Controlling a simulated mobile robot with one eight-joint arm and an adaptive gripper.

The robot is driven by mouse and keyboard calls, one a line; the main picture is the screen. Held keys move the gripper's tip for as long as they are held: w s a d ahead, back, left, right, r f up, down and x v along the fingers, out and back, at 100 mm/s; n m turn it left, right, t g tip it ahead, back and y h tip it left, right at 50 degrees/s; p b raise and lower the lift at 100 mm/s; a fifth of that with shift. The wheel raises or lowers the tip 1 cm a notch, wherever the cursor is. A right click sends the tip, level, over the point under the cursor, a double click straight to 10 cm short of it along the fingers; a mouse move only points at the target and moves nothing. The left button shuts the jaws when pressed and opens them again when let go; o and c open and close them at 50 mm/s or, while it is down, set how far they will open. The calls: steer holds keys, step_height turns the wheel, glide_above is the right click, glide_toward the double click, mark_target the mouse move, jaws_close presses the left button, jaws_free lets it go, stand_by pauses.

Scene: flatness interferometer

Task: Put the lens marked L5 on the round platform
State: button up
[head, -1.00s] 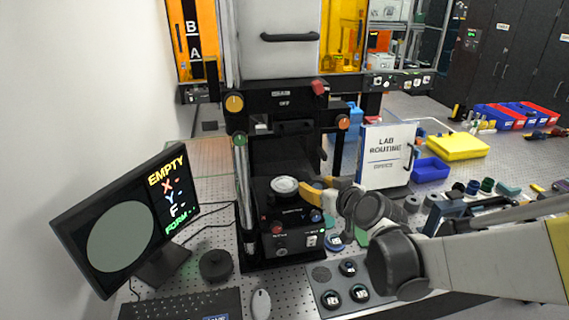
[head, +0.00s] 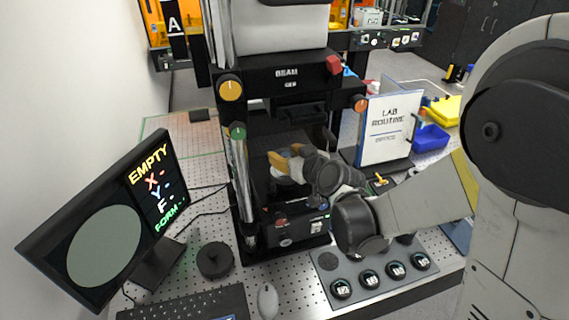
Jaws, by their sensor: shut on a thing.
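My gripper (head: 283,158), with yellow-orange fingers, is over the round platform (head: 281,178) inside the black instrument. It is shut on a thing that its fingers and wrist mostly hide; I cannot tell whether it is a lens. Only a pale part of the platform area shows beneath the fingers. Several round dark lenses sit in the grey tray (head: 349,263) in front: one at the left (head: 342,288), two in the middle (head: 371,279) and one at the right (head: 420,261). Their marks are small; the right one may read L5, but I cannot be sure.
The monitor (head: 104,222) at left reads EMPTY. A black round knob (head: 213,260), keyboard (head: 185,304) and mouse (head: 267,300) lie on the perforated table. The instrument's silver post (head: 240,190) stands close left of my gripper. A white LAB ROUTINE board (head: 387,130) stands right.

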steer(key=shift+f, duration=1.7)
steer(key=shift+b, duration=0.3)
steer(key=shift+f, duration=0.15)
steer(key=o, duration=1.2)
